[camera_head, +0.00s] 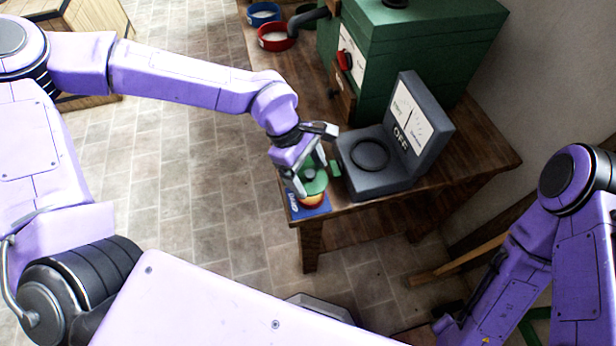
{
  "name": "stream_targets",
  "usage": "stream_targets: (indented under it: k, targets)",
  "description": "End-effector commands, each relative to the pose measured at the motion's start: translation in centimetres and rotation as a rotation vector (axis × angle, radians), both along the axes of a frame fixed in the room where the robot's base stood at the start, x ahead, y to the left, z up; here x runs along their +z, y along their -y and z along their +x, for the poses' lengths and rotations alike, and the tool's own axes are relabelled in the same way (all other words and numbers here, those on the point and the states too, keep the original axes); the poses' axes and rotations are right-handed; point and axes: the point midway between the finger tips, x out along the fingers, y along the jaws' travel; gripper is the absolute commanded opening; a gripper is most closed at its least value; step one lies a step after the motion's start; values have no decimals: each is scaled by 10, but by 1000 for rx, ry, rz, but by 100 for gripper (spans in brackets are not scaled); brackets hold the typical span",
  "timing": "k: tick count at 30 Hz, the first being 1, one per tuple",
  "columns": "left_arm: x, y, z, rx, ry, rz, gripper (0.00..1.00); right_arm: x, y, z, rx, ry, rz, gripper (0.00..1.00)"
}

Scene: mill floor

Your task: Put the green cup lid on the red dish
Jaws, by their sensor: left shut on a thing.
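The green cup lid (316,187) with its dark knob is between the fingers of my left gripper (313,177), which is shut on it. Right below it is an orange and yellow cup (313,201) on a blue mat (314,212) at the table's near left corner. I cannot tell whether the lid touches the cup. The red dish (276,46), with pale contents or a pale inside, stands at the far left end of the table. My right arm shows at the lower right, but its gripper is not in view.
A grey scale-like device (375,180) with an "OFF" panel stands right of the cup. A green machine (415,45) with a grey spout fills the back. A blue dish (263,22) and a green dish (300,22) flank the red one. The wooden table (262,62) is bare before them.

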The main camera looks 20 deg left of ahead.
Motion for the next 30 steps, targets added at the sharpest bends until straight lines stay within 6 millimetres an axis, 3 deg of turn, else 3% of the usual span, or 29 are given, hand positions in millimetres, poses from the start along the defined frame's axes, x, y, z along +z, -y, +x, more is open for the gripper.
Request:
stream_targets:
  k: [3, 6, 27, 28, 30]
  targets:
    - [-22, 1, 0, -1, -4, 2, 52, 1, 0, 0, 0, 0, 0, 43]
    - [-30, 0, 0, -1, -2, 1, 52, 1, 0, 0, 0, 0, 0, 43]
    - [-42, 0, 0, 0, 0, 1, 52, -1, 0, 0, 0, 0, 0, 43]
    - [-42, 0, 0, 0, 0, 1, 86, -1, 0, 0, 0, 0, 0, 43]
    - [-42, 0, 0, 0, 0, 1, 100, -1, 0, 0, 0, 0, 0, 43]
